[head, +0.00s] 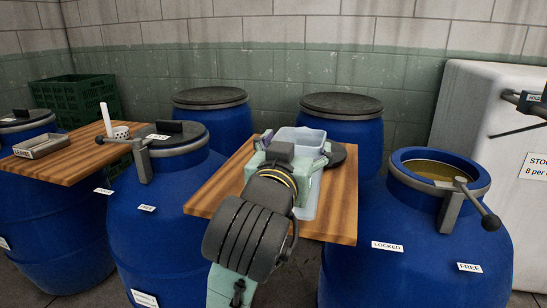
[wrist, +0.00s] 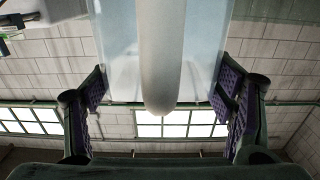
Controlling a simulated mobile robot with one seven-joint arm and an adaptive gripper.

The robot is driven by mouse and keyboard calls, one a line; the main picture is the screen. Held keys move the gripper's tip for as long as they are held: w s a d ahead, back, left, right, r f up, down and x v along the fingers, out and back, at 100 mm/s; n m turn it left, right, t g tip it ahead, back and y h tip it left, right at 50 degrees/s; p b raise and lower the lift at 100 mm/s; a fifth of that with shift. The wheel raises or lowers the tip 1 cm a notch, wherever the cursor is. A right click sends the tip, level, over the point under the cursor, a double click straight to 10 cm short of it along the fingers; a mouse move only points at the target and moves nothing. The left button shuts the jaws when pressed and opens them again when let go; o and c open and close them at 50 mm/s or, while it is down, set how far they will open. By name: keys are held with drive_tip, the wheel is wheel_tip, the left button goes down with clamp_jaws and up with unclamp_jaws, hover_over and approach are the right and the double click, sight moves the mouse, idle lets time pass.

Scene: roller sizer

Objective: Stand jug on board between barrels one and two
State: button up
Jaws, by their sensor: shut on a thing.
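A pale translucent jug (head: 302,136) is at the centre of the head view, in front of or over the right wooden board (head: 340,205). In the wrist view the jug (wrist: 205,50) fills the middle, with its pale handle (wrist: 162,60) between the finger pads. My gripper (wrist: 162,98) is shut on the jug. In the head view, my gripper (head: 290,165) and wrist hide much of the jug. It looks about upright. I cannot tell whether its base touches the board. Another wooden board (head: 75,160) lies at left.
The left board holds a labelled tray (head: 42,147) and a white cup-like piece (head: 121,132). A lidded blue barrel (head: 150,230) stands between the boards; an open one (head: 420,230) stands at right with a lever (head: 475,200). A dark round item (head: 337,153) is beside the jug.

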drive_tip(key=w+a+f+p, duration=0.2)
drive_tip(key=w+a, duration=0.1)
drive_tip(key=w, duration=0.3)
drive_tip(key=w+a+f+p, duration=0.2)
drive_tip(key=w+a+p, duration=0.1)
drive_tip(key=w, duration=0.4)
drive_tip(key=shift+w+a+f, duration=0.15)
drive_tip(key=shift+a+f, duration=0.25)
drive_tip(key=shift+a, duration=0.4)
drive_tip(key=shift+f, duration=0.15)
drive_tip(key=o, duration=1.9)
drive_tip(key=shift+o, duration=0.2)
